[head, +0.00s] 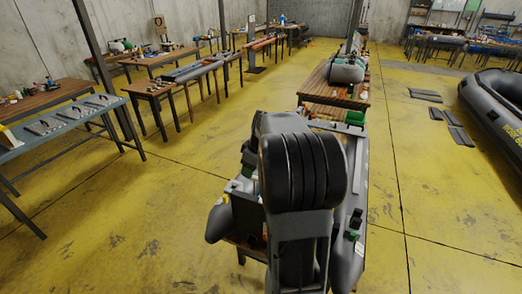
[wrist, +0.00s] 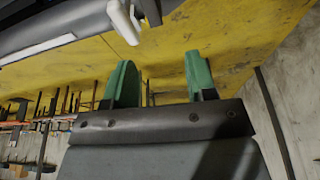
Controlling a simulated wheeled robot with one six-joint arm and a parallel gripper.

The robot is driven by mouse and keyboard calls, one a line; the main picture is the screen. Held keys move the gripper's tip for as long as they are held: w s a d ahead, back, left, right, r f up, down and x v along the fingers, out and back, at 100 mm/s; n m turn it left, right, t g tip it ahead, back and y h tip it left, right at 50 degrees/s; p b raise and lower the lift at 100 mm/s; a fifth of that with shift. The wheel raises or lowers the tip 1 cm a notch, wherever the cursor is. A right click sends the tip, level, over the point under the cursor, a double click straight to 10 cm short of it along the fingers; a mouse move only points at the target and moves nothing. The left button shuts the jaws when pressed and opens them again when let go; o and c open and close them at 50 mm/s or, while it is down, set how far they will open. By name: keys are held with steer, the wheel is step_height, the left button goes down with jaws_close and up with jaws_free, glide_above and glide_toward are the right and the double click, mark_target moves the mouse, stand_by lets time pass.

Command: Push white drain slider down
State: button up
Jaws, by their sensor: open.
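In the wrist view, my gripper (wrist: 160,73) has two green fingertips set wide apart with nothing between them. A white lever-like piece (wrist: 123,20), which may be the drain slider, hangs at the top edge, beyond the fingertips and apart from them. A dark piece sits just right of it, and its upper part is cut off by the frame. In the head view, my arm covers the middle of a grey inflatable boat (head: 347,258) on a stand. I cannot make out the slider or my fingertips there.
Behind the boat is a wooden table (head: 318,90) with a grey item on it. A blue-grey bench (head: 60,130) with tools stands at left. A large dark boat (head: 492,105) lies at right, with flat grey panels nearby. The yellow floor (head: 130,235) is open on both sides.

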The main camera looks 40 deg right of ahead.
glide_toward(255, 176)
steer(key=shift+s+a+f+n+p, duration=0.15)
steer(key=shift+a+f+n+p, duration=0.2)
steer(key=shift+f, duration=0.1)
steer(key=shift+d+f, duration=0.3)
steer(key=shift+d, duration=0.1)
steer(key=b+x, duration=0.6)
steer(key=x, duration=0.3)
steer(key=shift+w+a+f, duration=0.2)
steer(key=shift+w+f, duration=0.05)
steer(key=shift+f, duration=0.05)
steer(key=shift+c, duration=0.2)
jaws_close()
